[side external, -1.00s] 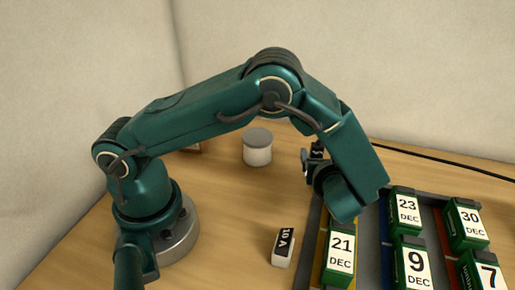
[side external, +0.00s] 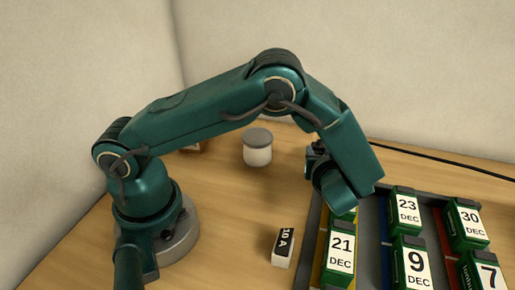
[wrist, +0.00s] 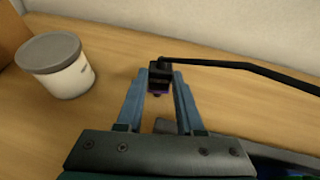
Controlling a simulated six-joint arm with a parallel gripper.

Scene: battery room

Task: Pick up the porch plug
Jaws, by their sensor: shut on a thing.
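The plug (wrist: 159,77) is a small black block with a purple band in the wrist view. It sits between the fingertips of my gripper (wrist: 160,80), which is shut on it. A black cable (wrist: 240,66) runs from the plug to the right. Any writing on the plug is not readable here. In the side view my gripper (side external: 312,163) is behind the rack's far left corner, and the plug is hard to make out there.
A grey-lidded white jar (side external: 257,150) stands left of my gripper. A rack (side external: 374,221) with several dated green batteries (side external: 341,253) lies in front of it and to the right. A white block marked 10 A (side external: 283,247) stands left of the rack. The table's middle is clear.

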